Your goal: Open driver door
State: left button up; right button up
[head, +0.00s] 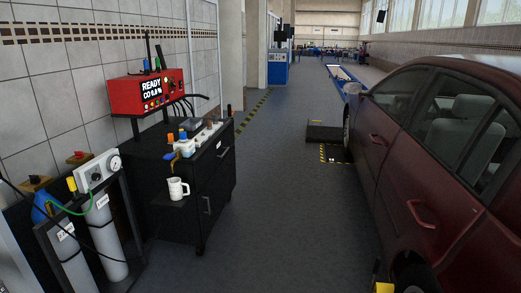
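A dark red car (440,150) stands along the right side, facing away from me, cut off by the right edge. Its front left door, the driver door (385,120), looks shut and flush with the body. The front door handle (377,139) is on its near part. The rear door handle (420,214) is closer to me. The side mirror (354,90) sticks out at the far end of the driver door. Neither of my grippers can be made out in the head view.
A black cabinet (205,190) with a red analyser (150,92) and a white mug (178,189) stands on the left, beside gas cylinders (105,235). A low dark platform (327,131) lies near the front wheel. The grey floor (290,215) between cabinet and car is clear.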

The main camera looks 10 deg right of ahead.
aim_at(376, 130)
jog(key=i+l+z, duration=0.1)
jog(key=i+z, duration=0.25)
jog(key=i, duration=0.65)
jog(key=i+j+z, duration=0.15)
jog(key=i+z, duration=0.2)
jog(key=i, duration=0.65)
